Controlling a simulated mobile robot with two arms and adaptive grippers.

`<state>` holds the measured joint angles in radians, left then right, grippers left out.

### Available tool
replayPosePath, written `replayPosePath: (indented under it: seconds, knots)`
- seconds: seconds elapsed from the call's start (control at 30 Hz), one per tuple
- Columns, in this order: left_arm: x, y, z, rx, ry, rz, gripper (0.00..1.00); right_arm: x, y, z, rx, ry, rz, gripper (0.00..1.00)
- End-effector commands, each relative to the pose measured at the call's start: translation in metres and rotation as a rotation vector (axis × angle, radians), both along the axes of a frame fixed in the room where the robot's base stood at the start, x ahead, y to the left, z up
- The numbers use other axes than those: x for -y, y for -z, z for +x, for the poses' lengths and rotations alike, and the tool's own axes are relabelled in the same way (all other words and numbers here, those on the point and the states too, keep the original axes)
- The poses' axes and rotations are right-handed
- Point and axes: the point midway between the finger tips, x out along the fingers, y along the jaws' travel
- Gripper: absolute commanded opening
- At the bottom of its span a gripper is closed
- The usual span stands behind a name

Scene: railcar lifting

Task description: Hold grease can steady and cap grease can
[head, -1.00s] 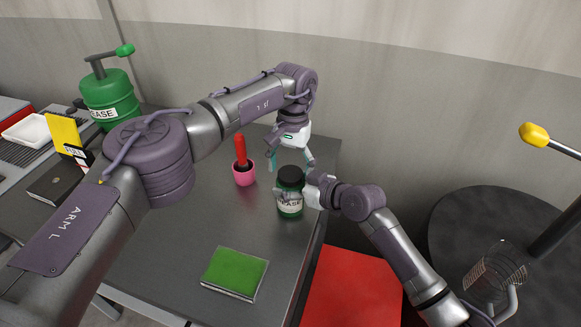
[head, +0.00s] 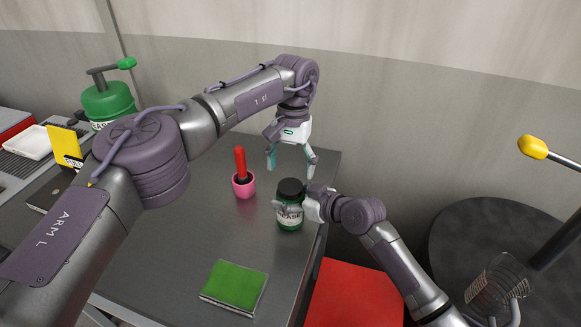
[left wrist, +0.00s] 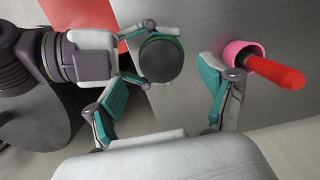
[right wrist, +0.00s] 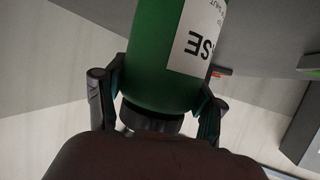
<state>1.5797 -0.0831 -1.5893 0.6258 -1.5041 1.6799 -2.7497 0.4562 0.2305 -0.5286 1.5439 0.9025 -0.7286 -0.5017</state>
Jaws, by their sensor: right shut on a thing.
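The grease can (head: 290,217) is a green jar with a white label, standing upright on the grey table. Its black cap (head: 290,187) sits on top; I cannot tell how tightly. My right gripper (head: 288,207) is shut around the can from the right. The right wrist view shows its fingers on both sides of the green can body (right wrist: 160,60). My left gripper (head: 292,172) points down, open and empty, behind and above the can. In the left wrist view the black cap (left wrist: 160,58) shows between and beyond its spread fingers (left wrist: 160,120).
A pink cup (head: 243,186) with a red-handled tool (head: 240,163) stands left of the can. A green pad (head: 235,284) lies nearer the front. A large green grease pump (head: 108,103) stands at the far left. A red surface (head: 352,295) is beyond the table's right edge.

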Motion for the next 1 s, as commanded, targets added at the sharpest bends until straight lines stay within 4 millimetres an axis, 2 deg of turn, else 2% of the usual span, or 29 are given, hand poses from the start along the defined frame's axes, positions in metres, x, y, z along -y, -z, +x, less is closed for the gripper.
replayPosePath:
  seconds: [0.17,0.27,1.0]
  knots:
    - [0.0,0.0,0.0,0.006,-0.101,0.01,0.82,0.0,0.0,0.0,-0.001,0.0,0.001,0.0]
    - [0.0,-0.001,0.0,0.014,-0.248,0.025,0.82,0.0,0.0,0.0,-0.001,0.0,0.001,0.0]
    - [0.0,-0.011,-0.002,0.087,-1.788,0.159,0.82,0.0,0.0,0.0,-0.001,0.0,0.001,0.0]
